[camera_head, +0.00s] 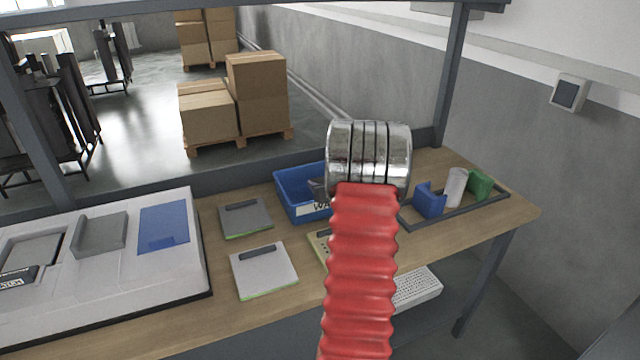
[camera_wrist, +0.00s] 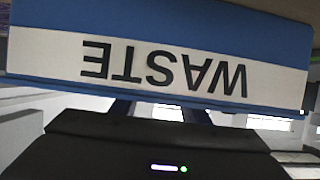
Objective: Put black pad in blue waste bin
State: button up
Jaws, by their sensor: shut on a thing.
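The blue waste bin (camera_head: 289,186) stands at the back of the bench. In the wrist view its front wall (camera_wrist: 200,22) fills the top, with an upside-down WASTE label (camera_wrist: 165,66). My gripper (camera_head: 320,188) is at the bin, largely hidden by my own arm. In the wrist view its dark body (camera_wrist: 160,148) is close to the bin wall, and its fingers run behind the wall's edge. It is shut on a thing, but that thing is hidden. I cannot make out a black pad for certain; a dark grey pad (camera_head: 243,220) lies left of the bin.
A pale pad (camera_head: 263,272) lies in front of the grey one, and a beige item (camera_head: 320,243) is partly behind my arm. A large light fixture (camera_head: 150,290) fills the bench's left. A tray (camera_head: 465,214) with blue, white and green parts is at right. A post (camera_head: 452,75) rises behind.

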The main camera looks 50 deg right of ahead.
jog(key=shift+f, duration=0.3)
jog(key=o, duration=1.3)
jog(key=shift+r, duration=0.5)
jog(key=shift+s+a+r, duration=0.1)
jog(key=shift+s+r, duration=0.1)
jog(key=shift+r, duration=0.05)
jog(key=v, duration=1.1)
jog(key=shift+s+a, duration=0.1)
jog(key=shift+s, duration=0.15)
